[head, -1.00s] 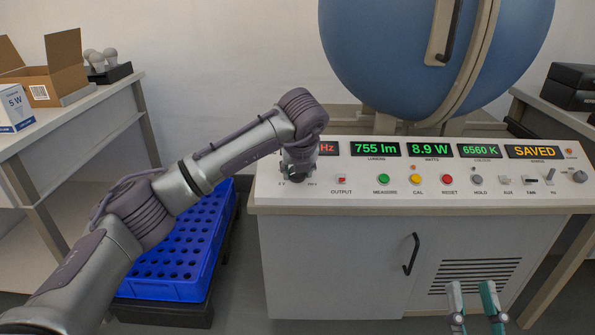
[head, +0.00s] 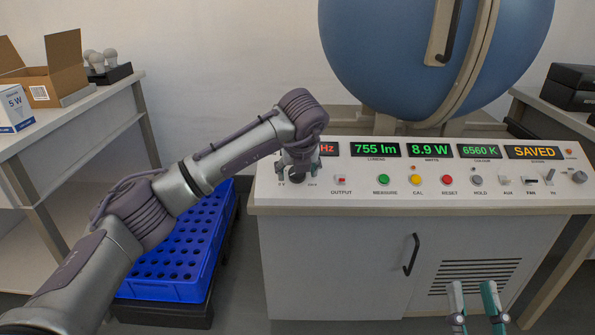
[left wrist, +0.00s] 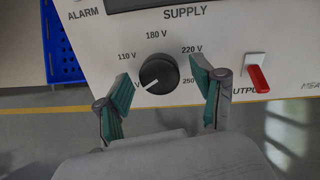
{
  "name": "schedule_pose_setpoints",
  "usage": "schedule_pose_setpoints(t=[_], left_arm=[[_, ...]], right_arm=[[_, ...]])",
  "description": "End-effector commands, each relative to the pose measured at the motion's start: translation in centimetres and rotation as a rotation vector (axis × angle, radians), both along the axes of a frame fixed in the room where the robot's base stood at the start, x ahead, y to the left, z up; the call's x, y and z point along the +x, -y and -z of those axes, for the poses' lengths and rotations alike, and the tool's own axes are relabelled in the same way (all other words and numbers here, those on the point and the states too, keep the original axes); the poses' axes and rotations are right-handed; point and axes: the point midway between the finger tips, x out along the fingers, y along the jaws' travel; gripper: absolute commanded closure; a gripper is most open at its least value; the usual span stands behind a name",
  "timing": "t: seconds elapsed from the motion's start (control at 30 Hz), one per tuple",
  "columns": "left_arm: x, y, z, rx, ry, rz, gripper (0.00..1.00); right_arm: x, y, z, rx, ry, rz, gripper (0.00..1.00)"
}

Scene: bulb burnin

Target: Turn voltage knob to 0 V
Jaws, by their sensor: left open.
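The voltage knob (left wrist: 159,74) is a round black dial on the panel's SUPPLY section. Its white pointer line points to the lower left, at the label ending in V that my finger partly hides. The labels 110 V, 180 V, 220 V and 250 stand around it. My left gripper (left wrist: 161,80) is open, with one teal finger on each side of the knob and gaps between. In the head view the knob (head: 296,179) shows below my left gripper (head: 299,168). My right gripper (head: 477,300) is open and empty in front of the cabinet.
A red output switch (left wrist: 258,77) sits just right of the knob. The panel (head: 360,200) has several buttons and displays reading 755 lm, 8.9 W, 6560 K and SAVED. A blue crate (head: 165,288) stands at the left, and a big blue sphere (head: 385,50) behind.

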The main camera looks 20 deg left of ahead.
Motion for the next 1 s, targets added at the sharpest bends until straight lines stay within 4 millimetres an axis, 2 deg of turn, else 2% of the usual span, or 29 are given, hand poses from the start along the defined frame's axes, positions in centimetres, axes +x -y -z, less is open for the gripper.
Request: schedule_pose_setpoints(t=[0.17,0.4,0.6,0.77,1.0], left_arm=[[-0.8,0.4,-1.8,-0.001,0.005,0.002,0.32],[-3.3,1.4,-6.2,-0.001,0.005,0.002,0.32],[-4.9,2.0,-9.0,-0.001,0.002,0.001,0.32],[-5.6,2.3,-10.0,-0.001,0.0,0.001,0.32],[-5.7,2.3,-10.2,0.0,-0.001,0.0,0.32]], right_arm=[[0.0,0.0,0.0,0.0,0.001,-0.001,0.62],[0.0,0.0,0.0,0.0,0.001,-0.001,0.62],[0.0,0.0,0.0,0.0,0.001,-0.001,0.62],[0.0,0.0,0.0,0.0,0.001,-0.001,0.62],[0.0,0.0,0.0,0.0,0.001,-0.001,0.62]])
